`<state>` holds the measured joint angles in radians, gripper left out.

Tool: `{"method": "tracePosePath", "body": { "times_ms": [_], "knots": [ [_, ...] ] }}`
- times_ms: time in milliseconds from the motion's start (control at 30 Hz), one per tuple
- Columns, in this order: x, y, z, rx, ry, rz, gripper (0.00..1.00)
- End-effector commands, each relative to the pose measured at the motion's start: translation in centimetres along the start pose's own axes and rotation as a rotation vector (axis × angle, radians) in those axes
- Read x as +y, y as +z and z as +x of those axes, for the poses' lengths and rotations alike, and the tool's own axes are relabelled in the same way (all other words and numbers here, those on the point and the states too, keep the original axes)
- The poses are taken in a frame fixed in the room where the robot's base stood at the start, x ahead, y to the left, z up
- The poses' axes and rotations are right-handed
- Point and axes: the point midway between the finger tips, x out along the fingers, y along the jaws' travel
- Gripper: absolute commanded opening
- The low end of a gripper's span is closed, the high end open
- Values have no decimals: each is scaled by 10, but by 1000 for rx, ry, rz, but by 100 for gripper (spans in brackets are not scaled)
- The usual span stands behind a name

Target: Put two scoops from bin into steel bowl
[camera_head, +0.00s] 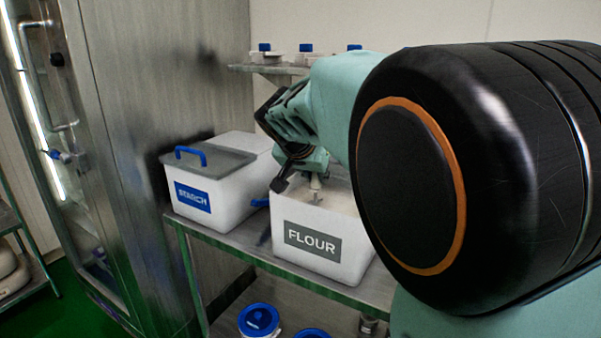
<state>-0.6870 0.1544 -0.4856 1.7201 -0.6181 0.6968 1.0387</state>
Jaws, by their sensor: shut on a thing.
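The white bin labelled FLOUR (322,261) stands open on the steel shelf, with pale flour inside. My gripper (299,181) reaches down over its opening from above. It is shut on what looks like a scoop (316,186); only a small pale upright part shows at the flour. The scoop's lower end is hidden, so I cannot tell how full it is. My arm covers the bin's right rear part. No steel bowl is visible in this view.
A white bin labelled STARCH (228,210), with a grey lid and blue handle, stands left of the flour bin. The steel shelf (246,237) holds both. Blue-lidded containers (259,320) are below. Small containers sit on the upper shelf (268,69). A steel cabinet (165,80) stands left.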

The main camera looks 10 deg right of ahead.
Motion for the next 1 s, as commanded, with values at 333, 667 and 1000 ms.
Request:
{"method": "tracePosePath", "body": {
  "times_ms": [333, 667, 1000],
  "knots": [
    [10, 11, 8, 3, -3, 1, 0],
    [33, 14, 5, 2, -3, 0, 0],
    [49, 14, 1, -3, 18, -24, 0]
  ]
}}
